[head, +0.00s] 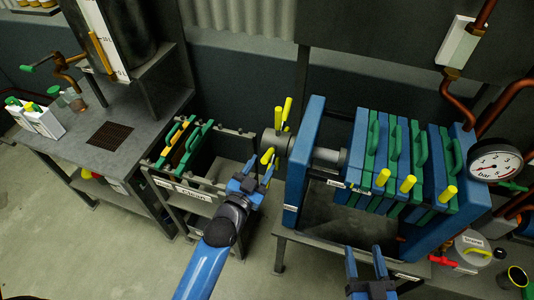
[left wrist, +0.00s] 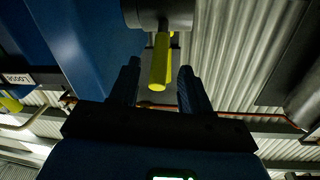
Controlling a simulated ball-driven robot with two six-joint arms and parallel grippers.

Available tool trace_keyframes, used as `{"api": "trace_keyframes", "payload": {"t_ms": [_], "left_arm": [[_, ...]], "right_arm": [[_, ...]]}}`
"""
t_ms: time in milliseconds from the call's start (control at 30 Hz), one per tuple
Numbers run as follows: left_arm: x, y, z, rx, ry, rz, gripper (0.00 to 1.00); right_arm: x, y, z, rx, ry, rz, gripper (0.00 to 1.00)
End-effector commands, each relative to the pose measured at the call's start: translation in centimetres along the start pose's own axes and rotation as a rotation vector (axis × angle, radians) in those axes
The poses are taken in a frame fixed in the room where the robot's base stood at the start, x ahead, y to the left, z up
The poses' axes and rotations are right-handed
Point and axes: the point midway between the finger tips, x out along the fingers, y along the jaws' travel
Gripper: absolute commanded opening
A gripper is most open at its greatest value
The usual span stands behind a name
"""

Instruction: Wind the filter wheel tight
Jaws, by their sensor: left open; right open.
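The filter wheel (head: 270,141) is a grey hub on the left end of the blue filter press, with yellow handles sticking up and down from it. It also shows at the top of the left wrist view (left wrist: 165,12). My left gripper (head: 258,172) is open just below the hub. In the left wrist view, a yellow handle (left wrist: 160,65) shows between its two spread fingers (left wrist: 158,72); I cannot tell whether they touch it. My right gripper (head: 364,254) is open and empty at the bottom of the head view, in front of the press.
Blue and green plates (head: 400,165) with yellow pegs fill the right of the press, beside a pressure gauge (head: 495,166). A rack (head: 205,190) with green-handled plates stands left of my left gripper. A grey workbench (head: 115,130) is further left. Open floor lies in front.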

Motion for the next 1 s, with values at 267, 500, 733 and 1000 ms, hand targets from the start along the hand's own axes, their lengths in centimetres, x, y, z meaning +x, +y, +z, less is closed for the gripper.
{"api": "trace_keyframes", "payload": {"t_ms": [267,500,733,1000], "left_arm": [[3.6,0.0,-0.1,0.001,0.001,0.0,0.47],[4.6,0.0,0.0,0.0,0.0,0.0,0.47],[4.7,0.0,0.0,0.0,0.0,0.0,0.47],[4.6,0.0,0.0,0.0,0.0,0.0,0.07]], "right_arm": [[0.0,0.0,-0.8,0.0,0.0,0.0,0.57],[0.0,0.0,-0.9,0.0,0.0,0.0,0.57],[0.0,0.0,-0.9,0.0,0.0,0.0,0.57],[0.0,0.0,-0.9,0.0,0.0,0.0,0.57]]}}
